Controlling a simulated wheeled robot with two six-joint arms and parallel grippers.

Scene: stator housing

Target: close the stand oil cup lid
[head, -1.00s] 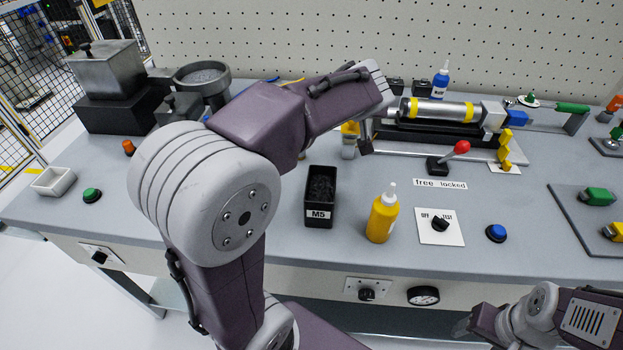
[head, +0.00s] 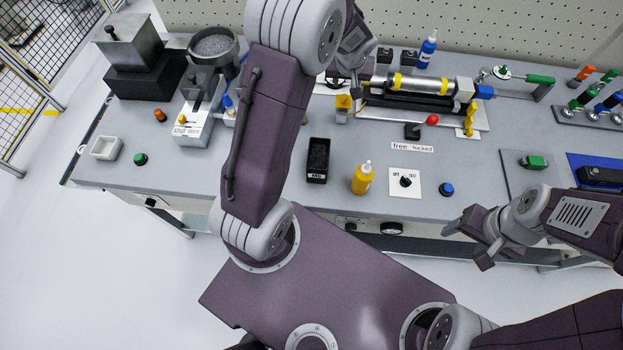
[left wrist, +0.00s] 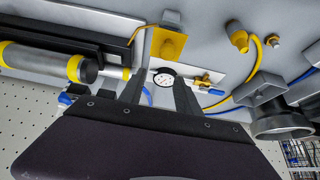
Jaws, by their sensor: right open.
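The stand (head: 425,105) carries a silver cylinder with yellow bands at the back of the bench. A small yellow part, which looks like the oil cup with its lid (head: 343,102), is at the stand's left end. A yellow square flap (left wrist: 169,44) shows in the left wrist view; I cannot tell how far open it is. My left gripper (head: 338,78) is just behind the yellow part in the head view, partly hidden by my arm. In the left wrist view its fingers (left wrist: 158,88) are apart and empty, with a dial behind them. My right gripper (head: 468,242) is open and empty at the bench's front edge.
A black M5 bin (head: 318,160), a yellow bottle (head: 362,178) and a red-knobbed lever (head: 416,129) stand in front of the stand. A blue bottle (head: 427,50) is behind it. A yellow plug with a hose (left wrist: 238,38) is near the flap.

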